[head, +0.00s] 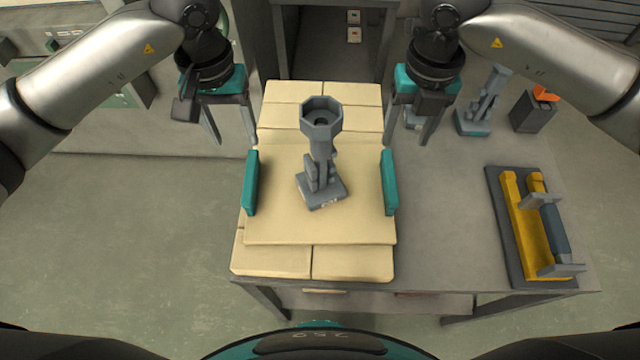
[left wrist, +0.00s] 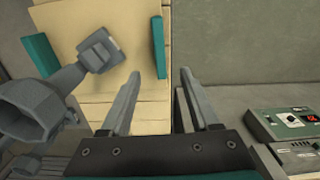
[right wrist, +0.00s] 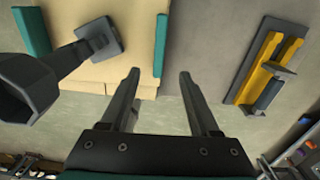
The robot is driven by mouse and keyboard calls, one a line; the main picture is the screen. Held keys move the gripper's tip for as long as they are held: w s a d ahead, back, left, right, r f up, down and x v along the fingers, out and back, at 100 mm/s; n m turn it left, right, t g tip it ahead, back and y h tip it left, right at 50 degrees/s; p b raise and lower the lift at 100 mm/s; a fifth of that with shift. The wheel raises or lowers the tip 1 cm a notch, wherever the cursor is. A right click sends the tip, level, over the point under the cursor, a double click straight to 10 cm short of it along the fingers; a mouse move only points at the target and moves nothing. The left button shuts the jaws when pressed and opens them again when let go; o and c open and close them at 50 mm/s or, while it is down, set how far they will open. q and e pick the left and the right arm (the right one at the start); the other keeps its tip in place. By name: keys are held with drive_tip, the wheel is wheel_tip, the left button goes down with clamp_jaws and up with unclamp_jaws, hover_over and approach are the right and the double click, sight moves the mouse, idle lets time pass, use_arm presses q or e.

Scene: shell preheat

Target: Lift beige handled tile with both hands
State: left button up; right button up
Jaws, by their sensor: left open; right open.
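The beige tile (head: 275,217) lies on a bed of beige blocks on the table, with a teal handle on its left (head: 251,182) and another on its right (head: 389,181). A grey stand with an octagonal cup (head: 322,150) stands on the tile. My left gripper (head: 234,142) is open and empty, behind and left of the left handle; its fingers show in the left wrist view (left wrist: 160,85). My right gripper (head: 409,146) is open and empty, behind and slightly right of the right handle; its fingers show in the right wrist view (right wrist: 160,82). Neither touches a handle.
A dark tray with a yellow and grey tool (head: 532,225) lies on the table's right side. A grey stand (head: 483,105) and a dark box with an orange top (head: 534,108) are at the back right. A control panel (left wrist: 294,125) shows in the left wrist view.

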sight(249, 174)
use_arm(q)
wheel_tip(249, 174, down, 15)
drive_tip(key=shift+w+f, duration=0.1)
drive_tip(key=shift+f, duration=0.05)
use_arm(e)
wheel_tip(249, 174, down, 15)
drive_tip(key=shift+w+f, duration=0.1)
drive_tip(key=shift+f, duration=0.05)
use_arm(q)
clamp_jaws()
use_arm(e)
clamp_jaws()
use_arm(q)
drive_tip(key=shift+w, duration=0.1)
use_arm(e)
drive_tip(key=shift+w, duration=0.1)
idle(0.6)
